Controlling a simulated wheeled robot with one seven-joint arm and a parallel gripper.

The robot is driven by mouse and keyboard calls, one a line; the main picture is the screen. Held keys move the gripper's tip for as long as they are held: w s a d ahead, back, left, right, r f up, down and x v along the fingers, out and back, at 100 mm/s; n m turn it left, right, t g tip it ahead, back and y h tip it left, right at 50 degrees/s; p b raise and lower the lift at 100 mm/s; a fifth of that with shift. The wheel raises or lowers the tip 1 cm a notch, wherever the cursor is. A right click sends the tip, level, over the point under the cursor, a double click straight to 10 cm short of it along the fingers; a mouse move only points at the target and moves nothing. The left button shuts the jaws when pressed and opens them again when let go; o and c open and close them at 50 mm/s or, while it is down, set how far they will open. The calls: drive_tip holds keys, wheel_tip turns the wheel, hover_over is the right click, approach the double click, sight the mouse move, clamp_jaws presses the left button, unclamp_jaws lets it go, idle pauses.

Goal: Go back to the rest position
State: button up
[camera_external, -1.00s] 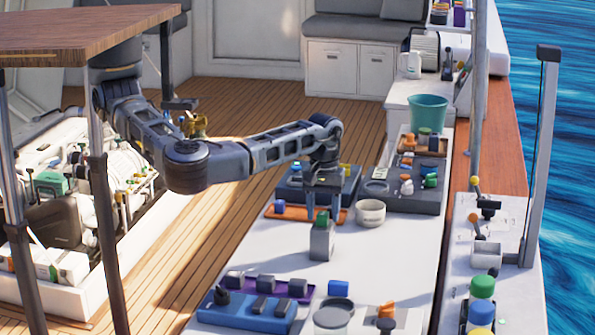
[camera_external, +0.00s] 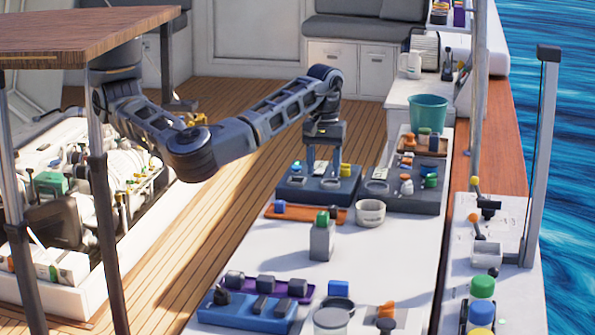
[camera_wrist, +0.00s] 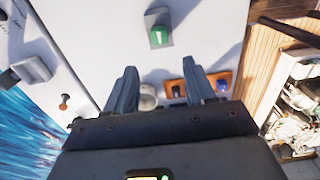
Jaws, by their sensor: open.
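My gripper (camera_external: 323,170) is open and empty, pointing down above the white table (camera_external: 285,250). Its two fingers also show apart in the wrist view (camera_wrist: 160,88), with nothing between them. A grey block with a green top (camera_external: 321,240) stands upright on the table, below and nearer the camera than my gripper. In the wrist view the green-topped block (camera_wrist: 158,30) is ahead of the fingertips and clear of them. In the external view my fingers overlap the dark tray behind; I cannot tell their exact height above it.
Dark trays with small parts (camera_external: 310,192) (camera_external: 405,195), an orange tray (camera_external: 290,213) and a white bowl (camera_external: 370,212) are near my gripper. A teal bucket (camera_external: 428,113) stands behind. A blue tray (camera_external: 245,315) is at the front. The table's middle is mostly bare.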

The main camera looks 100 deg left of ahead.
drive_tip(key=shift+a, duration=0.1)
drive_tip(key=a+f+m+t+y+p, duration=0.1)
drive_tip(key=a+f+m+t+y, duration=0.25)
drive_tip(key=a, duration=0.65)
drive_tip(key=a+f+m+t+y+p, duration=0.1)
drive_tip(key=a+f+t+y, duration=0.25)
drive_tip(key=a+y, duration=0.5)
drive_tip(key=s+d+f+m+t+h, duration=0.2)
drive_tip(key=s+d+f+m+h, duration=0.1)
drive_tip(key=s, duration=0.3)
drive_tip(key=s+d+f+m+t+h, duration=0.3)
drive_tip(key=s+d+f+m, duration=0.1)
drive_tip(key=s+m, duration=0.1)
drive_tip(key=s+d+f+m+t+h+p, duration=0.1)
drive_tip(key=s+d+f+m+t+h, duration=0.2)
drive_tip(key=s, duration=0.4)
drive_tip(key=shift+s+d+f+m+h, duration=0.2)
drive_tip(key=shift+s+f+m+h, duration=0.25)
drive_tip(key=shift+m, duration=0.5)
drive_tip(key=s+d+f+h+b, duration=0.1)
drive_tip(key=s+d, duration=0.3)
drive_tip(key=s, duration=0.7)
drive_tip(key=s+d+f+h+b, duration=0.1)
drive_tip(key=s+d, duration=0.3)
drive_tip(key=s, duration=0.8)
drive_tip(key=shift+s+d+f+m+b, duration=0.2)
drive_tip(key=shift+d+f+m+b, duration=0.1)
drive_tip(key=shift+f+b, duration=0.3)
drive_tip(key=shift+f, duration=0.1)
